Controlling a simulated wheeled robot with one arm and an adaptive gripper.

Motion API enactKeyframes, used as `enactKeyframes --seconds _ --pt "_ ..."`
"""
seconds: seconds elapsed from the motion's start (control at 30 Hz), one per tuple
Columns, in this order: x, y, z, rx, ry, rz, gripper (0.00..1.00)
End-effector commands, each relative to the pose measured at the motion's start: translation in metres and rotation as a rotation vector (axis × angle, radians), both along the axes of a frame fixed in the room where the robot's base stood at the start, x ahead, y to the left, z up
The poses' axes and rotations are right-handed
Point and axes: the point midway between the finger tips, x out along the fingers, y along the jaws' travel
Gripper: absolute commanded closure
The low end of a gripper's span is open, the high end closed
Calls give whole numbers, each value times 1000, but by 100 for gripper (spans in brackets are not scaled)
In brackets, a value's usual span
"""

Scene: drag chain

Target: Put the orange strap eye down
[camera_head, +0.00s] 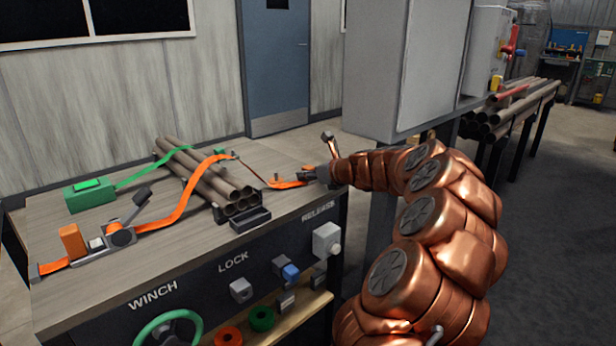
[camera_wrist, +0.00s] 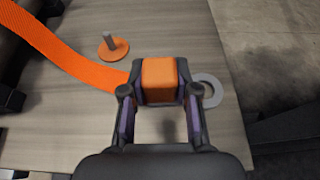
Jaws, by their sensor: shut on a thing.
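My gripper (camera_wrist: 160,92) is shut on an orange block (camera_wrist: 160,73) at the end of the orange strap (camera_wrist: 62,50); I take this block for the strap eye. The strap runs from it to the upper left of the wrist view. The head view shows my gripper (camera_head: 310,174) over the right part of the bench, with the strap (camera_head: 185,197) lying across the pipes. An orange disc with a grey peg (camera_wrist: 113,48) is on the bench beyond the gripper, to the left. I cannot tell how high the block is above the bench.
A grey ring (camera_wrist: 212,100) shows just right of the fingers, partly hidden. The bench (camera_head: 130,255) carries a pipe bundle (camera_head: 205,180), a green box (camera_head: 90,193) and a ratchet (camera_head: 120,235). A tall grey cabinet (camera_head: 405,65) stands behind my arm.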

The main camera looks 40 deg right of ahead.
Motion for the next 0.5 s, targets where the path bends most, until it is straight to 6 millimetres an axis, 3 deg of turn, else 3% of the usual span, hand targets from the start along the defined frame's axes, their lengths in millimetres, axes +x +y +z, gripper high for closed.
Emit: enactKeyframes --seconds 0.2,0.23,0.43,0.5 --pt "0 0 -3 1 0 1 100" --pt "0 0 -3 0 0 1 67" --pt "0 0 -3 0 1 0 46" --pt "0 0 -3 0 1 0 45"
